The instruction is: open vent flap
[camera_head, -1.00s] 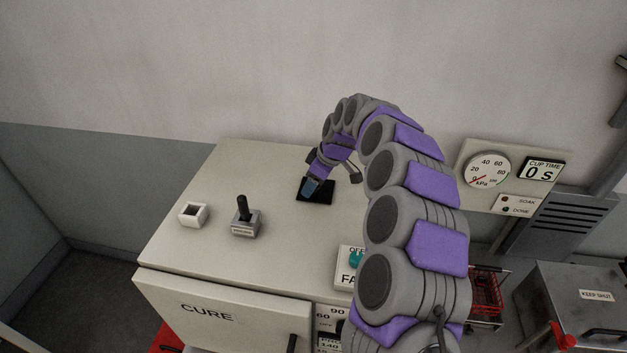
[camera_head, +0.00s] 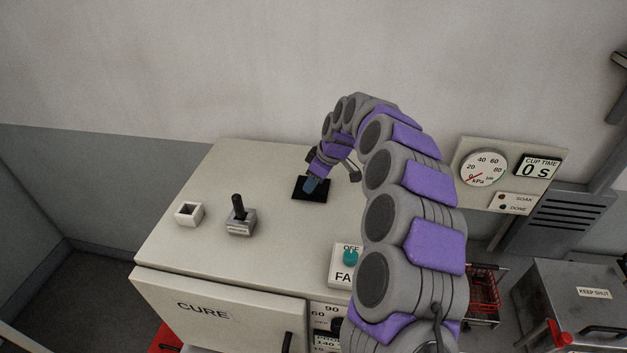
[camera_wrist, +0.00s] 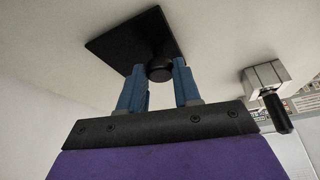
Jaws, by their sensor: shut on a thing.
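The vent flap is most likely the black square plate (camera_head: 300,194) on top of the pale CURE cabinet (camera_head: 235,165). It also shows in the wrist view (camera_wrist: 120,42), with a round black knob (camera_wrist: 159,69) on it. My gripper (camera_head: 312,186) reaches down over the plate. In the wrist view its two blue fingers (camera_wrist: 160,82) stand one on each side of the knob and are shut on it. The plate looks flat on the cabinet top; any small tilt cannot be told. The fingers partly hide the plate in the head view.
A small grey block with a black lever (camera_head: 240,221) and a white open box (camera_head: 189,213) stand left of the plate. A switch panel with a teal knob (camera_head: 350,257) is at the front edge. A gauge panel (camera_head: 483,168) stands right. My arm covers the cabinet's right side.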

